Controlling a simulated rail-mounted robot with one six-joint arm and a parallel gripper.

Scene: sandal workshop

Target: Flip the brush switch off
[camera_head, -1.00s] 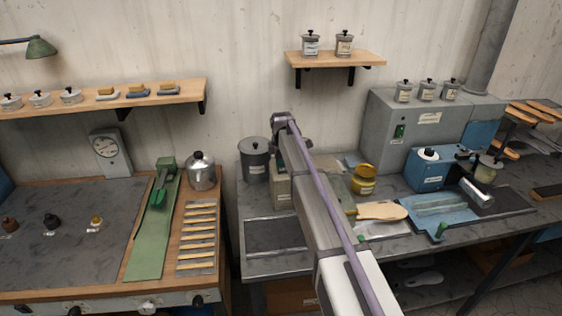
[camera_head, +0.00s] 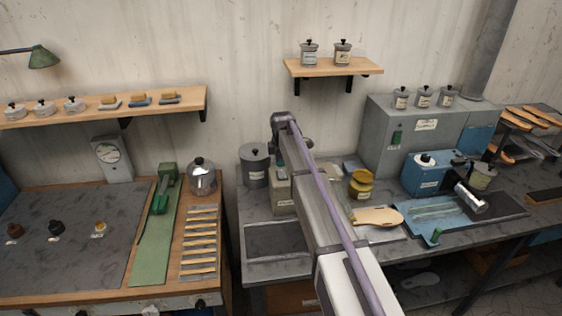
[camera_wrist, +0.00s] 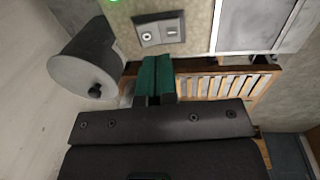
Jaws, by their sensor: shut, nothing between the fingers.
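A small pale box (camera_head: 284,194) stands on the right bench, mostly hidden behind my arm in the head view. The wrist view shows a grey switch plate (camera_wrist: 158,32) on the box, with a round part on the left and a square part on the right. A green light (camera_wrist: 114,2) glows beside the plate at the frame's top edge. I cannot tell which way the switch is set. My gripper (camera_wrist: 156,62) has green fingers, shut together and empty. In the wrist picture its tips lie just below the plate, apparently not touching it.
A grey lidded pot (camera_head: 254,163) stands close to the left of the box; it also shows in the wrist view (camera_wrist: 88,62). A flat tray (camera_head: 276,240) lies in front. A slatted rack (camera_head: 198,242) lies on the left bench, and a grey cabinet (camera_head: 378,145) stands to the right.

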